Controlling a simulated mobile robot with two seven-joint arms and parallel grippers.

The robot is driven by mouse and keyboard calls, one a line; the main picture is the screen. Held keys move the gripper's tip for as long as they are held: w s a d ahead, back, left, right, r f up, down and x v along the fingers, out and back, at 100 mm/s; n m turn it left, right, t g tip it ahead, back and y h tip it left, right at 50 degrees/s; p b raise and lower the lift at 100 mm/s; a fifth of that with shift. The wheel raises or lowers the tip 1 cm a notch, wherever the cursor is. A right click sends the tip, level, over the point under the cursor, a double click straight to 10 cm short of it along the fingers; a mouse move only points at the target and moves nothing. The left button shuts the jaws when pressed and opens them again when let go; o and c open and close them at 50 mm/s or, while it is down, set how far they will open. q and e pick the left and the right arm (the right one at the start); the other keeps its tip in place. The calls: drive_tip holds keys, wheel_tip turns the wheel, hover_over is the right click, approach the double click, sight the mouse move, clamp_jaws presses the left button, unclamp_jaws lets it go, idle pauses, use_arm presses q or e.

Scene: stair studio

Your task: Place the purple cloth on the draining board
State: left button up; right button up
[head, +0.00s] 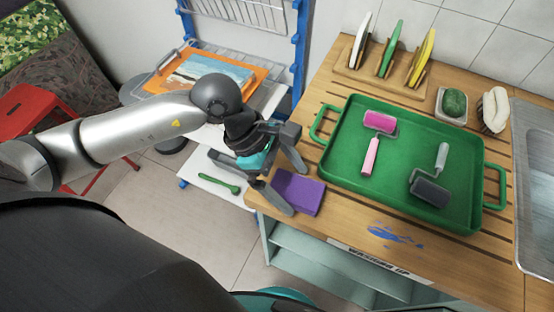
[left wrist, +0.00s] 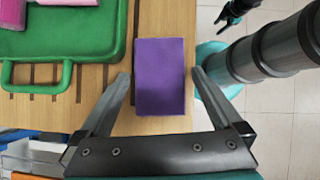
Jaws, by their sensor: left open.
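The purple cloth (head: 298,192) is a flat, folded rectangle. It lies on the slatted wooden top beside the sink, which looks like the draining board (head: 340,222), near its front left corner. My left gripper (head: 294,190) is open at the cloth, with one finger on each side. In the left wrist view the cloth (left wrist: 160,75) lies between the two spread fingers, with a gap on both sides. I cannot tell the fingers' height above the wood. A dark part at the top right of the left wrist view seems to be my right gripper (left wrist: 232,14); its jaws are unclear.
A green tray (head: 331,165) with a pink roller (head: 371,158) and a grey roller (head: 431,191) stands right of the cloth. A white shelf (head: 215,190) lies left.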

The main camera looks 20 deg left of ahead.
use_arm(q)
drive_tip(key=v, duration=1.1)
drive_tip(key=shift+a+r+p, duration=0.15)
drive_tip(key=shift+r+p, duration=0.15)
drive_tip(key=shift+r, duration=0.05)
